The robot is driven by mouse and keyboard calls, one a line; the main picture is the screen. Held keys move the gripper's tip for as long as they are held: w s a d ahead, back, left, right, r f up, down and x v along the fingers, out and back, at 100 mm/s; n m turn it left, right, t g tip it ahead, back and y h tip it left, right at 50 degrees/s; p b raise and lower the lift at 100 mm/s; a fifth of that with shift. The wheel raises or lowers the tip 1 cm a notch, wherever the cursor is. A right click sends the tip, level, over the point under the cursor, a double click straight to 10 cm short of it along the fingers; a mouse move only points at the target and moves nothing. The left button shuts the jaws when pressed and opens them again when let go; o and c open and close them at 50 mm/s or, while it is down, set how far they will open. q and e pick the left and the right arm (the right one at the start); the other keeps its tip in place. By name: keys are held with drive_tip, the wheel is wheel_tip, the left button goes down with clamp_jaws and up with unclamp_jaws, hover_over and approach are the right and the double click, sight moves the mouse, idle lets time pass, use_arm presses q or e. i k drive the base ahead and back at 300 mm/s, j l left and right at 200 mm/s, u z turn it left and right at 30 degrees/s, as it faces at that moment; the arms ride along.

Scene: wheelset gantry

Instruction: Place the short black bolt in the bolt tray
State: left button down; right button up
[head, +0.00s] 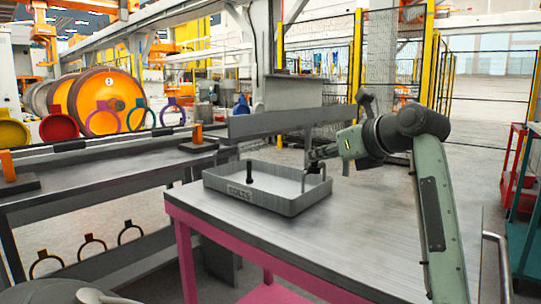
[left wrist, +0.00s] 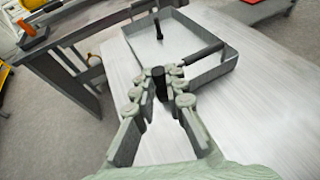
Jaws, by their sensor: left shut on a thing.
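The grey bolt tray (head: 275,202), labelled "BOLTS", sits on the metal-topped table. A black bolt (head: 249,172) stands upright inside it; it also shows in the left wrist view (left wrist: 158,30). In the left wrist view the gripper (left wrist: 158,88) is shut on another black bolt (left wrist: 159,80), held between the fingertips. My right gripper is not in view.
The pink-framed table (head: 345,235) has clear top to the right of the tray. A grey beam (head: 290,122) stands behind the tray. A grey bench (head: 100,175) with orange-handled pieces is at left. A red and teal cart (head: 522,185) stands at far right.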

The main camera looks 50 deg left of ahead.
sight(283, 194)
drive_tip(key=j+z, duration=0.1)
drive_tip(key=j, duration=0.35)
drive_tip(key=k+j, duration=0.15)
drive_tip(key=j, duration=0.25)
drive_tip(key=j+z, duration=0.15)
drive_tip(key=j, duration=0.3)
drive_tip(key=k+j+z, duration=0.1)
drive_tip(key=j, duration=0.3)
drive_tip(key=k+j, duration=0.15)
drive_tip(key=j, duration=0.25)
drive_tip(key=k+j+z, duration=0.15)
drive_tip(key=j, duration=0.3)
drive_tip(key=k+j+z, duration=0.1)
drive_tip(key=j, duration=0.3)
drive_tip(key=k+j+z, duration=0.1)
drive_tip(key=j, duration=0.3)
drive_tip(key=k, duration=0.05)
